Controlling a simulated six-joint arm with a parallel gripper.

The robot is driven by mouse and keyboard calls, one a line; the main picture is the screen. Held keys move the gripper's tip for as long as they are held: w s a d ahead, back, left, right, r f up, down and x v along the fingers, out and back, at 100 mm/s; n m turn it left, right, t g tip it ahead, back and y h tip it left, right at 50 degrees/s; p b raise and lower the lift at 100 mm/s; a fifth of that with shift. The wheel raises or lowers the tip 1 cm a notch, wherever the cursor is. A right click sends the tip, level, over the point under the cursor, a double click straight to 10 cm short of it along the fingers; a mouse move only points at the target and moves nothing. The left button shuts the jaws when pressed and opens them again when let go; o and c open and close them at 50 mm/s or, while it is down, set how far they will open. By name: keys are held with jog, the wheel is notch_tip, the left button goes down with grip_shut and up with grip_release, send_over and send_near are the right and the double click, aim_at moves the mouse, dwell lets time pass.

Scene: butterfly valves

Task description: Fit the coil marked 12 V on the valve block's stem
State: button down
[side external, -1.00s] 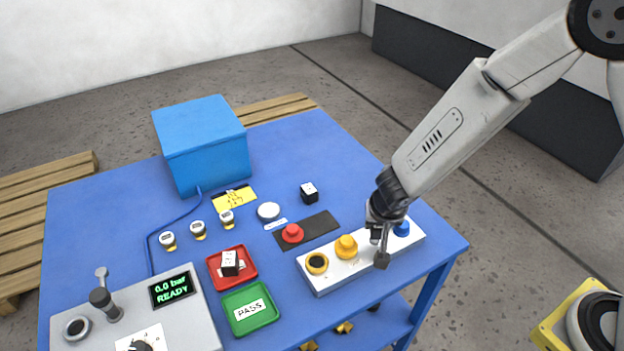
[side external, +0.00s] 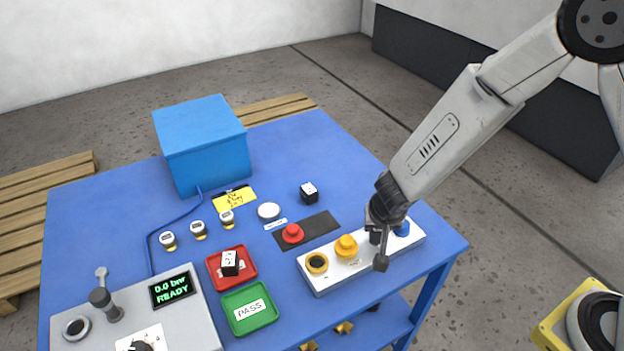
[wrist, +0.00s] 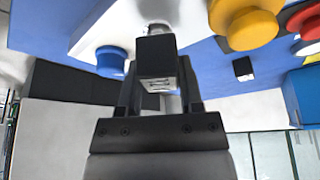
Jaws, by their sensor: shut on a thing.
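The valve block (side external: 332,272) is a long white block at the table's right front, with a yellow ring, a yellow knob and a blue knob (side external: 403,229) on top. My gripper (side external: 378,248) is at the block, between the yellow and blue knobs. In the wrist view my gripper (wrist: 158,78) is shut on a black coil (wrist: 155,48); its pale label is too small to read. A silvery stem-like part (wrist: 158,24) shows at the coil's far end. I cannot tell whether the coil is around it or only near it.
One black cube (side external: 309,192) lies on the table behind the block, and another (side external: 230,262) sits in the red tray (side external: 214,277). A red knob (side external: 292,233) stands on a dark plate. The green PASS tray (side external: 233,325) is left of the block.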

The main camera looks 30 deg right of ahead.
jog(key=shift+f, duration=0.7)
dwell(0.9)
grip_release()
jog(key=shift+r, duration=0.15)
jog(key=shift+r, duration=3.6)
jog(key=shift+s+d+r, duration=0.25)
jog(key=shift+s+d, duration=0.15)
jog(key=shift+d, duration=0.25)
jog(key=s+d+r+n+y, duration=0.1)
jog(key=s+d+r+n, duration=0.1)
jog(key=s+d+n, duration=0.1)
jog(key=s+d+r+n+g+y, duration=0.1)
jog(key=s+d+n, duration=0.2)
jog(key=s+d, duration=0.3)
jog(key=shift+s+r, duration=0.4)
jog(key=shift+s, duration=0.4)
